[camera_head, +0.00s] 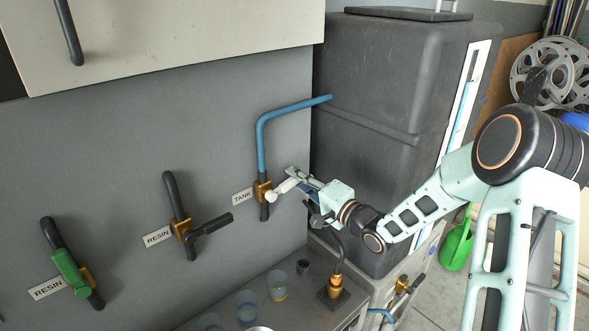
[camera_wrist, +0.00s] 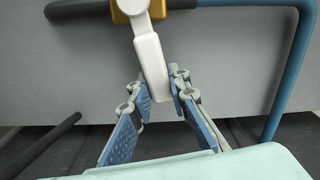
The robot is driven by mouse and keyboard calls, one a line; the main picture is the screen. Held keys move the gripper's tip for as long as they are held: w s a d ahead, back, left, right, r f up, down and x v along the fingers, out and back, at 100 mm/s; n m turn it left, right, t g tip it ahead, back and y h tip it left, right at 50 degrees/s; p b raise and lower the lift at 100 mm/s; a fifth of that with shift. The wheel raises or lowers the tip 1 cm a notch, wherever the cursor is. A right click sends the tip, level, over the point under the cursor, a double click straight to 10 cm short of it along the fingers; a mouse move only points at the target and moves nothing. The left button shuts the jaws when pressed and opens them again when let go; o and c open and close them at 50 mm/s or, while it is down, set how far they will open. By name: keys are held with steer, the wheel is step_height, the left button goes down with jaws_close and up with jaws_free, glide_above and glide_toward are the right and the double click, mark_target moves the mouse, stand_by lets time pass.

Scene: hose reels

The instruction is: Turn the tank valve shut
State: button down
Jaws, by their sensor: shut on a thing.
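The tank valve is a brass body (camera_head: 262,190) on an upright pipe, blue above and black below, beside the "TANK" label (camera_head: 242,197). Its white lever handle (camera_head: 283,187) sticks out to the right toward my gripper (camera_head: 295,181). In the wrist view the white handle (camera_wrist: 149,58) runs from the brass body at the top down between my two fingers (camera_wrist: 160,88), across the line of the pipe. My gripper is shut on the handle near its free end. The fingers partly hide that end in the head view.
Two valves labelled "RESIN", one with a black handle (camera_head: 210,224) and one with a green handle (camera_head: 69,271), are on the wall to the left. A dark tank (camera_head: 375,90) stands close behind my arm. Cups (camera_head: 276,284) and a small brass fitting (camera_head: 336,284) stand on the bench below.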

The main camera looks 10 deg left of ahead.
steer(key=shift+f+m+p, duration=0.3)
steer(key=shift+f+m, duration=0.65)
steer(key=shift+m, duration=0.35)
steer(key=c, duration=1.8)
jaws_free()
steer(key=v, duration=1.2)
steer(key=shift+w+d, duration=0.1)
